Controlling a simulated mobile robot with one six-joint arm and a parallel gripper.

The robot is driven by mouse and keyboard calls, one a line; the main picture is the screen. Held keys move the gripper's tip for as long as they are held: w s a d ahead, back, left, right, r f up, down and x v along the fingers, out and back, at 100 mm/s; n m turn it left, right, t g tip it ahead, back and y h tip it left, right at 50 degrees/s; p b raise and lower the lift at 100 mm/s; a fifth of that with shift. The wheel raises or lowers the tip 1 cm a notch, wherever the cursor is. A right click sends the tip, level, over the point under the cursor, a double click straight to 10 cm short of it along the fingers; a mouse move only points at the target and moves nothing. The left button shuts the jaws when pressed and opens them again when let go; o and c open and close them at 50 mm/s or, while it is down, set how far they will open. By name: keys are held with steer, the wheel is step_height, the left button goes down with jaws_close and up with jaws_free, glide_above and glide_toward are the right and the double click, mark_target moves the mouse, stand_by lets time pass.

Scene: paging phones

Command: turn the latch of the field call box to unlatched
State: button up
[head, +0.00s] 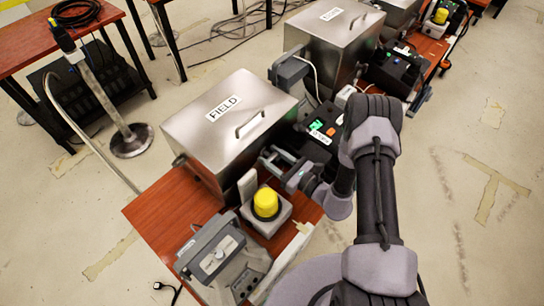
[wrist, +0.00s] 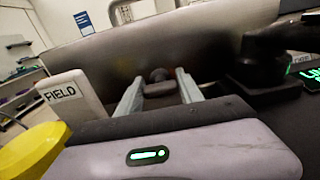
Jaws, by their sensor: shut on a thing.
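The field call box (head: 205,140) is a brushed-metal box with a FIELD label and a handle on its sloped lid, standing on the red-brown bench. The lid is down. My gripper (head: 272,158) is at the box's front side, its two fingers pointing at that face. In the wrist view the metal face fills the background, and a small dark knob, the latch (wrist: 158,76), shows between the fingertips of my gripper (wrist: 158,82). My gripper is shut on the latch. Its turned position is hard to read; in the head view my gripper hides it.
A yellow beacon (head: 265,202) on a grey base stands close in front of the box, beside a white FIELD plate (wrist: 62,96). A grey phone unit (head: 212,252) sits at the bench's near end. A black unit with green display (head: 322,125) and a second metal box (head: 335,40) stand beyond.

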steer(key=o, duration=1.4)
steer(key=p+v, duration=0.3)
steer(key=v, duration=1.4)
steer(key=shift+s+d+r, duration=0.1)
steer(key=shift+s+d, duration=0.05)
